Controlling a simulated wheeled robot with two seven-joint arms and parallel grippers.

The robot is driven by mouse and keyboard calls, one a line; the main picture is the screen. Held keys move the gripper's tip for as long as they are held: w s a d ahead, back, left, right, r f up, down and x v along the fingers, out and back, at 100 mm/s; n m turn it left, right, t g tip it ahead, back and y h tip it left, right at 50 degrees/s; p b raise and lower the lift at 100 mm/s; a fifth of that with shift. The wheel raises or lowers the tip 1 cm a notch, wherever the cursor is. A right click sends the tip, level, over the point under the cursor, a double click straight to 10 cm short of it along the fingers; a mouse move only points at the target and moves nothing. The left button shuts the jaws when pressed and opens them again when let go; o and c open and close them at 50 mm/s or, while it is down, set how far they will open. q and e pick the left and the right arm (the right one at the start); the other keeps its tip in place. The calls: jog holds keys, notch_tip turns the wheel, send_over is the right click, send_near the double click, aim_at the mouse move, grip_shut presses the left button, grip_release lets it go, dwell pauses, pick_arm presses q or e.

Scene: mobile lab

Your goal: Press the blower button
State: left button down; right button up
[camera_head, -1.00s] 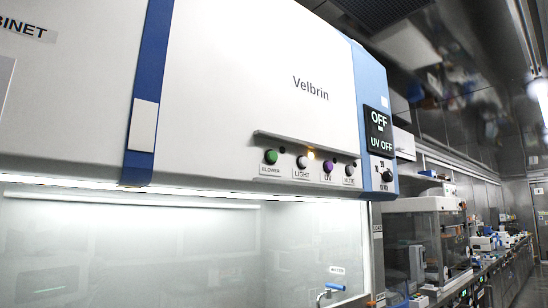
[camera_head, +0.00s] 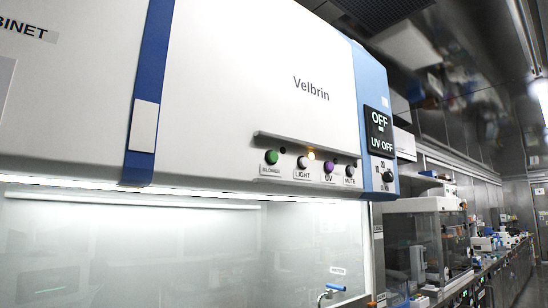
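The blower button (camera_head: 271,157) is a round green button on the front of the white cabinet (camera_head: 235,80), at the left end of a row of controls. A small label reading "BLOWER" is under it. To its right are a pale LIGHT button (camera_head: 302,162), a purple UV button (camera_head: 328,167) and a dark MUTE button (camera_head: 350,170). A yellow lamp (camera_head: 311,155) glows above LIGHT. Neither of my grippers shows in the view.
A thin ledge (camera_head: 306,144) juts out just above the buttons. The cabinet's lit glass front (camera_head: 180,250) is below. A blue-handled tap (camera_head: 335,287) shows at the bottom. Benches with equipment (camera_head: 425,240) run back along the right, beside an open aisle.

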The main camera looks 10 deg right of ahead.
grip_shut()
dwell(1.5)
